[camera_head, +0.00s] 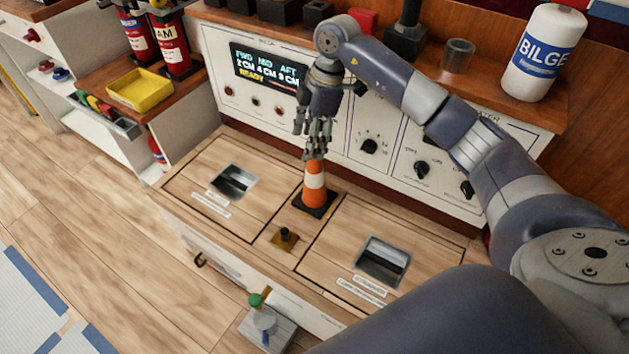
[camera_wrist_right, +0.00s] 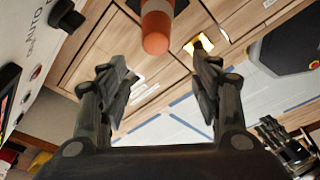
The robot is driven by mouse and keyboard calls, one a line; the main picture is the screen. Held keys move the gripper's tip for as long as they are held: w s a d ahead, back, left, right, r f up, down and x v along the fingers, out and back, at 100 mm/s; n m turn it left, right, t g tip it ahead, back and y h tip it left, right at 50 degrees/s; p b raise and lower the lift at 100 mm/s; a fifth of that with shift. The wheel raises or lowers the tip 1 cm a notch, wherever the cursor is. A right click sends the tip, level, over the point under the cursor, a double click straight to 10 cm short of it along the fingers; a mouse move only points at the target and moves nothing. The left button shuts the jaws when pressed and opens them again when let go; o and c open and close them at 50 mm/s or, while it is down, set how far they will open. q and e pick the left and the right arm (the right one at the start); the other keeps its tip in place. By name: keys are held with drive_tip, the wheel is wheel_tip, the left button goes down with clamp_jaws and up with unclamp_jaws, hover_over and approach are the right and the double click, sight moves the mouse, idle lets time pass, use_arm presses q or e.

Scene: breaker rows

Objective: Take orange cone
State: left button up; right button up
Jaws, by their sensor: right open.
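The orange cone (camera_head: 315,184) has a white band and a black square base. It stands upright on the wooden bench top, between two hatch panels. My right gripper (camera_head: 317,150) is directly above the cone's tip, pointing down. In the right wrist view the two fingers of the right gripper (camera_wrist_right: 165,95) are spread apart, with nothing between them. The cone (camera_wrist_right: 156,28) shows there at the top middle, its tip towards the fingers but beyond them.
A white panel with a display (camera_head: 268,75) and knobs (camera_head: 369,146) stands just behind the cone. A small dark knob on a brass plate (camera_head: 285,238) is in front of it. A yellow tray (camera_head: 140,90) and red extinguishers (camera_head: 172,45) are at left, a BILGE bottle (camera_head: 545,52) at back right.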

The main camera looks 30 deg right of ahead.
sight(312, 165)
drive_tip(key=shift+d+r+m+h, duration=0.15)
drive_tip(key=shift+d+m+h, duration=0.25)
drive_tip(key=shift+d, duration=0.8)
drive_tip(key=shift+s+f, duration=0.1)
drive_tip(key=shift+f, duration=0.25)
drive_tip(key=f, duration=0.2)
drive_tip(key=f+b, duration=0.1)
drive_tip(key=shift+a+f, duration=0.35)
drive_tip(key=shift+f, duration=0.05)
drive_tip(key=f, duration=0.2)
drive_tip(key=f+b, duration=0.1)
drive_tip(key=f, duration=0.1)
drive_tip(key=a+f, duration=0.1)
drive_tip(key=f, duration=0.1)
drive_tip(key=shift+w, duration=0.25)
use_arm(q)
drive_tip(key=shift+w+f, duration=0.1)
drive_tip(key=shift+f, duration=0.25)
use_arm(e)
drive_tip(key=shift+r, duration=0.1)
clamp_jaws()
